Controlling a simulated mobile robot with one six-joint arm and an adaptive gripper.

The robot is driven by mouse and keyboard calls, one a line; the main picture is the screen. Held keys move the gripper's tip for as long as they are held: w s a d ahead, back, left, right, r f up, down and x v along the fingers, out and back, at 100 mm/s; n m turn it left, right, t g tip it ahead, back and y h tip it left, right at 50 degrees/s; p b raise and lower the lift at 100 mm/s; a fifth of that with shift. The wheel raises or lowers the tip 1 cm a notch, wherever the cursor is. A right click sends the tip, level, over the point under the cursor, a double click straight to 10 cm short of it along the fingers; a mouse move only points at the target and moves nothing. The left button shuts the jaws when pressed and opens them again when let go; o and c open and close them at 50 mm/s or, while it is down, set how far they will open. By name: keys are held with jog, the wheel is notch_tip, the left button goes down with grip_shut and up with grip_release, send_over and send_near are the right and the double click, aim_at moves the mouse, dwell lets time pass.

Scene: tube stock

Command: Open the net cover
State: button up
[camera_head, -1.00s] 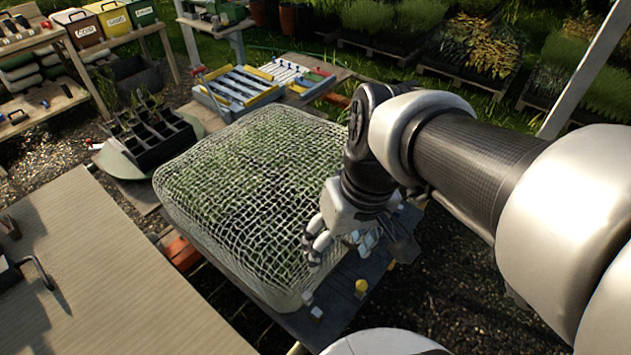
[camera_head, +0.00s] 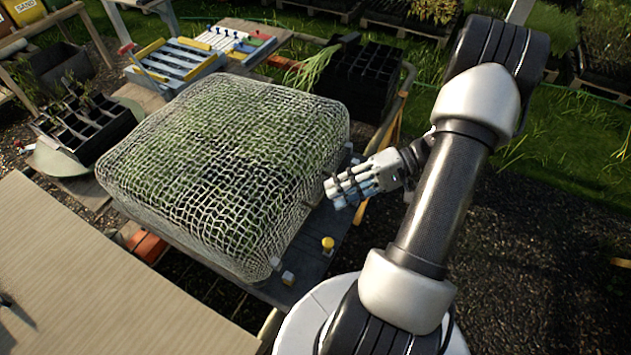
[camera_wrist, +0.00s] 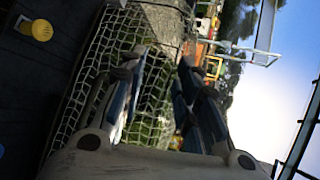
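The net cover (camera_head: 215,165) is a domed white mesh over green plants on a dark table, and it is closed down around them. It also shows in the wrist view (camera_wrist: 88,75). My gripper (camera_head: 332,191) is at the right side of the net, close to its lower right part. In the wrist view my gripper (camera_wrist: 163,62) has its two fingers apart, with mesh visible behind the gap. I see nothing held between them. Whether a fingertip touches the mesh I cannot tell.
A yellow knob (camera_head: 328,243) stands on the table edge near the net's front right corner. A black cell tray (camera_head: 85,125) is at left, a blue rack (camera_head: 178,65) behind. A black crate (camera_head: 362,82) stands behind right. A wooden bench (camera_head: 90,290) fills the lower left.

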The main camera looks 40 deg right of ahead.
jog(key=s+d+f+m+t, duration=0.3)
jog(key=d+f+t, duration=0.2)
jog(key=f, duration=0.1)
jog(key=m+t+h, duration=0.3)
jog(key=t+h, duration=0.2)
jog(key=t, duration=0.2)
send_near(324, 193)
jog(key=x, duration=0.3)
jog(key=b+x, duration=0.1)
jog(key=x, duration=0.6)
jog(key=shift+d+f+b, duration=0.1)
jog(key=shift+f+b, duration=0.2)
jog(key=shift+b, duration=0.05)
jog(key=shift+c, duration=0.2)
grip_shut()
